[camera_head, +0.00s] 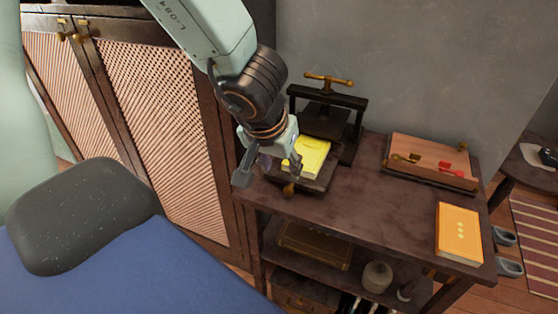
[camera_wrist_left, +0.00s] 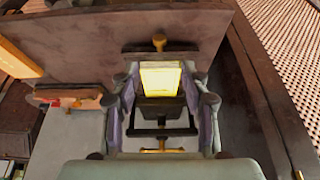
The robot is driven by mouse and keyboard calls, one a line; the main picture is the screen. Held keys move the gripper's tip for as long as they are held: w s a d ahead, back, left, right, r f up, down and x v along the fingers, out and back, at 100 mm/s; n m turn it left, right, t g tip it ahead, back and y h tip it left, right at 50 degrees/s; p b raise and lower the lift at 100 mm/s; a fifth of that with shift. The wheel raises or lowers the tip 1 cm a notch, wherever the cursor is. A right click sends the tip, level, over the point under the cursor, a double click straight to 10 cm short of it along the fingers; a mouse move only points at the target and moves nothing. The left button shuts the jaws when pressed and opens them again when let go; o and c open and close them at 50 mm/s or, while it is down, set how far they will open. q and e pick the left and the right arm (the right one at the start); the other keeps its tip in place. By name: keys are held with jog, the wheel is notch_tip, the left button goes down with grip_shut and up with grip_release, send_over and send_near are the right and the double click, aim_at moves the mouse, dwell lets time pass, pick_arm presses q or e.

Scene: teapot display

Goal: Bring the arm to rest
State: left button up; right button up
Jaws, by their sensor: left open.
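My left arm comes down from the top of the head view. Its gripper (camera_head: 268,166) hangs at the left end of the dark wooden table, in front of a press. The gripper is open, and in the left wrist view its two fingers (camera_wrist_left: 160,108) stand apart with nothing gripped between them. A yellow book (camera_head: 312,154) lies on the press (camera_head: 328,108); it shows between the fingers in the left wrist view (camera_wrist_left: 161,77). The gripper hides part of the press's near left side. My right gripper is not in view.
An orange book (camera_head: 459,234) lies at the table's right front. A wooden board (camera_head: 434,160) with small red and brass pieces is at the back right. A cabinet (camera_head: 165,120) stands close on the left. The table's middle (camera_head: 375,205) is clear. Lower shelves hold a jar (camera_head: 377,277).

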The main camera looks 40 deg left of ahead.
pick_arm(q)
jog(key=shift+s+r, duration=0.15)
jog(key=shift+r, duration=0.2)
dwell(0.4)
jog(key=s+a+f+g+y, duration=0.2)
jog(key=s+f, duration=0.3)
jog(key=f, duration=0.6)
jog(key=s+d+f+m+g+h, duration=0.1)
jog(key=s+d+f, duration=0.2)
jog(key=s+f, duration=0.5)
jog(key=s+d+f+m+g+h, duration=0.1)
jog(key=s+d+f, duration=0.3)
jog(key=s+f, duration=0.4)
jog(key=shift+s+d+h, duration=0.2)
jog(key=shift+d+h, duration=0.1)
jog(key=shift+h, duration=0.3)
